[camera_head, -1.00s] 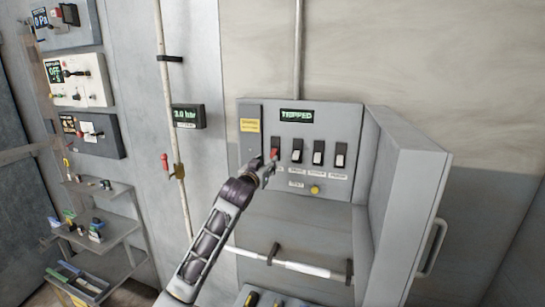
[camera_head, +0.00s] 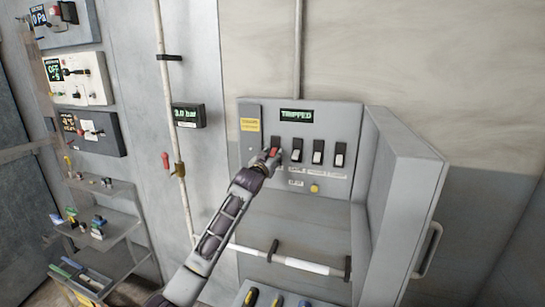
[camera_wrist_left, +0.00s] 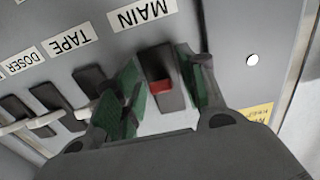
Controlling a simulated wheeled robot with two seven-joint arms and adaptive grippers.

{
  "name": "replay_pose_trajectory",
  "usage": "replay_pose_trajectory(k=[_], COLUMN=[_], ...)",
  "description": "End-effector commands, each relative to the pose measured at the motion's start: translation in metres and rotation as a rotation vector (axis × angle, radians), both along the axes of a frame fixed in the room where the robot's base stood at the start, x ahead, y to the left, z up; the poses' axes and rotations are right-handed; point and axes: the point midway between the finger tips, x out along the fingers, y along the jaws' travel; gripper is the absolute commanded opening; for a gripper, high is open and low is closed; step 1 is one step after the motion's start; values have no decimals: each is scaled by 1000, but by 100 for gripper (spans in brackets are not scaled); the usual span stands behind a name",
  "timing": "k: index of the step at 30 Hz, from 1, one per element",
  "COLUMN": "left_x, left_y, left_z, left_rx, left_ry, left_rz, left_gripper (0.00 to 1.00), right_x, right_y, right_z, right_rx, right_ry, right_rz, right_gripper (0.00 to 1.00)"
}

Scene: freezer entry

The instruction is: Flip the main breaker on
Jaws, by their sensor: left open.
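The grey breaker panel (camera_head: 330,185) has a display (camera_head: 296,116) reading "TRIPPED". The main breaker (camera_head: 276,142), a black switch with a red lever, is leftmost in its row. My left gripper (camera_head: 271,156) is at it and partly covers it. In the left wrist view, the main breaker (camera_wrist_left: 163,65) with its red lever (camera_wrist_left: 160,88) lies between the open, green-padded fingers of my left gripper (camera_wrist_left: 160,72). The "MAIN" label (camera_wrist_left: 139,15) is beside it. I cannot tell whether a finger touches the lever. My right gripper is not in view.
Three breakers with white levers (camera_head: 318,152) stand to the right of the main one. A yellow button (camera_head: 315,188) is below them. The panel's open door (camera_head: 405,200) stands out at right. A pipe (camera_head: 172,120) with a red-handled valve (camera_head: 166,162) and a shelf (camera_head: 105,230) are at left.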

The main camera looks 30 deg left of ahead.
Motion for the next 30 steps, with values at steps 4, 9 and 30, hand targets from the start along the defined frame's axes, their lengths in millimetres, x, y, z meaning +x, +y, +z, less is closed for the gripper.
replay_pose_trajectory(k=[4, 9, 30], left_x=[2, 2, 1], left_y=[0, 0, 0], left_z=[0, 0, 1], left_rx=[0, 0, -1], left_ry=[0, 0, 10], left_rz=[0, 0, 0], left_gripper=[41, 41, 0], right_x=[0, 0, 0], right_y=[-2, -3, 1], right_z=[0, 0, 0], right_rx=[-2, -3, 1], right_ry=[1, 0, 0], right_rz=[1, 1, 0], right_gripper=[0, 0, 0])
